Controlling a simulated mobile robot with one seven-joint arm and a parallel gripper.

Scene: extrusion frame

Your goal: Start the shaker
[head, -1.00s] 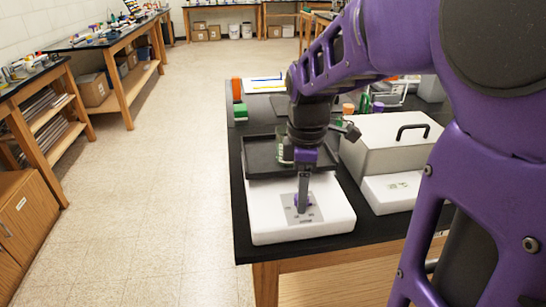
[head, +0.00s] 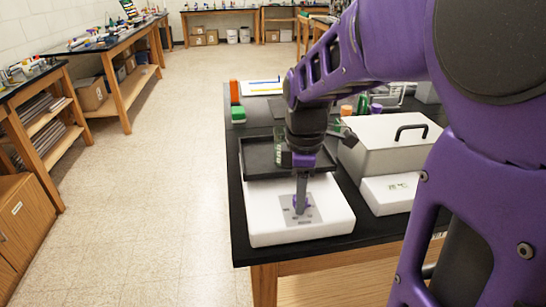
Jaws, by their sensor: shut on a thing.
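The shaker (head: 265,222) is a white box with a black tray platform (head: 262,163) at its back, standing near the front left corner of the black bench. A grey control panel with small markings (head: 311,217) is on its front top. My gripper (head: 300,207) points straight down over this panel, its fingertips at or just above the panel's middle. The fingers look closed together around something small there, which they hide. Part of the tray is hidden by my wrist.
A grey box with a black handle (head: 385,150) and a white front sits right of the shaker. Orange and green items (head: 236,100) stand at the back left of the bench top (head: 243,253). Open floor lies to the left, with side benches (head: 120,62) beyond.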

